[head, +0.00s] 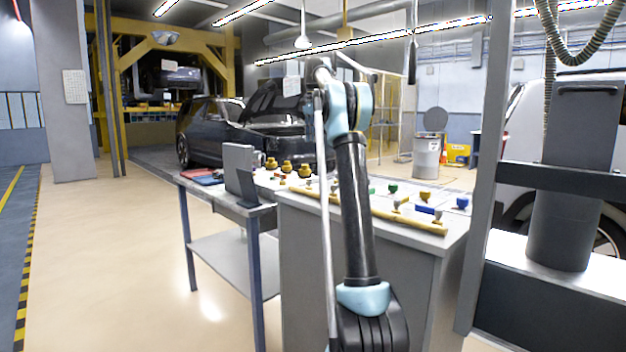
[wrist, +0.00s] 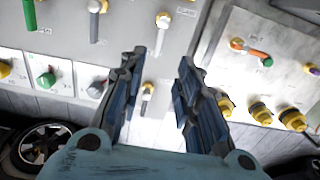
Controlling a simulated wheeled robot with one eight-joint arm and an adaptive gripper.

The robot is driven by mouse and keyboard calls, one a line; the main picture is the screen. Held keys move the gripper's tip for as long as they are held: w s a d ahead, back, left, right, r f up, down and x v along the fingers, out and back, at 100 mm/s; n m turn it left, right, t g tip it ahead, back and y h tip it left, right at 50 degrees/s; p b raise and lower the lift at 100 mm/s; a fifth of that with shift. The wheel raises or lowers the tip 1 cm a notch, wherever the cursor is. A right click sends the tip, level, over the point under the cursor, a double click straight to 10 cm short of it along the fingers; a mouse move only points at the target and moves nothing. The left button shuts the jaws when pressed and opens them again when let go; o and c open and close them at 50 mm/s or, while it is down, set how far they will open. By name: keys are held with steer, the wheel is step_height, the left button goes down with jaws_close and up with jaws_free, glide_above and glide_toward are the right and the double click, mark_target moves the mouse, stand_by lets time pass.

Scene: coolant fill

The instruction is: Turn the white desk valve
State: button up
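The desk panel fills the upper part of the wrist view. A small pale valve (wrist: 148,89) with a grey stem shows between my gripper's fingers, and nothing shows the fingers touching it. I cannot tell for sure which is the white desk valve. My gripper (wrist: 162,57) is open and empty, its blue-grey fingers pointing at the panel. In the head view my arm hides part of the desk (head: 360,285) and its valves.
Green (head: 392,188), yellow (head: 425,196) and blue (head: 462,203) valves stand on the desk. A yellow pipe (head: 410,222) runs along its front. An orange-and-green valve (wrist: 250,50) sits on a separate plate, with several brass fittings (wrist: 260,112) nearby. A dark post stands right of the desk.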

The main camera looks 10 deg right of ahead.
step_height(320, 180, down, 17)
steer(key=shift+w+f, duration=0.1)
steer(key=shift+f, duration=0.1)
stand_by(0.7)
jaws_close()
